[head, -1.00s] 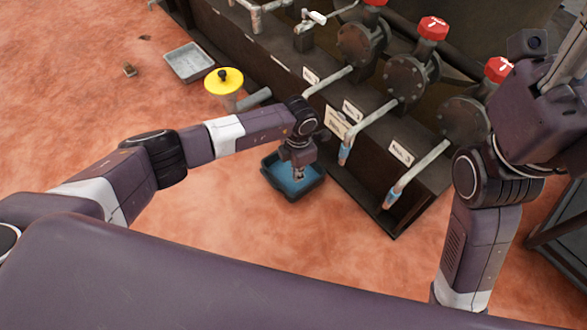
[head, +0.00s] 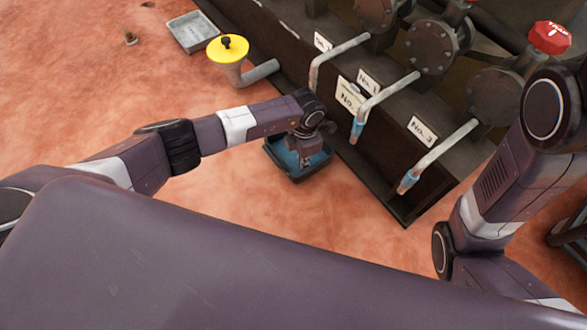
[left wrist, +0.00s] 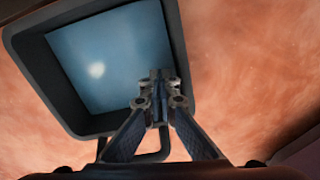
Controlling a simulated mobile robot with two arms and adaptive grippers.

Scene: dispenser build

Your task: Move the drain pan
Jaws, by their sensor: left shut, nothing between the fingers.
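The drain pan is a dark square pan (head: 299,178) holding blue liquid. It rests on the reddish ground in front of the pipe bench. It also fills the upper left of the left wrist view (left wrist: 35,75), where a bar handle (left wrist: 152,157) sticks out from its near rim. My left gripper (head: 306,160) is at the pan, partly hiding it. In the left wrist view its fingertips (left wrist: 158,88) are together and overlap the pan's near rim and blue liquid. Nothing shows between them. Whether they touch the pan I cannot tell. My right gripper is out of view.
The dark bench (head: 395,195) stands close right of the pan, with labelled pipes ending in blue tips (head: 408,181). A yellow-topped funnel (head: 228,48) on a grey pipe and a shallow grey tray (head: 192,32) lie farther left. Open ground is left of the pan.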

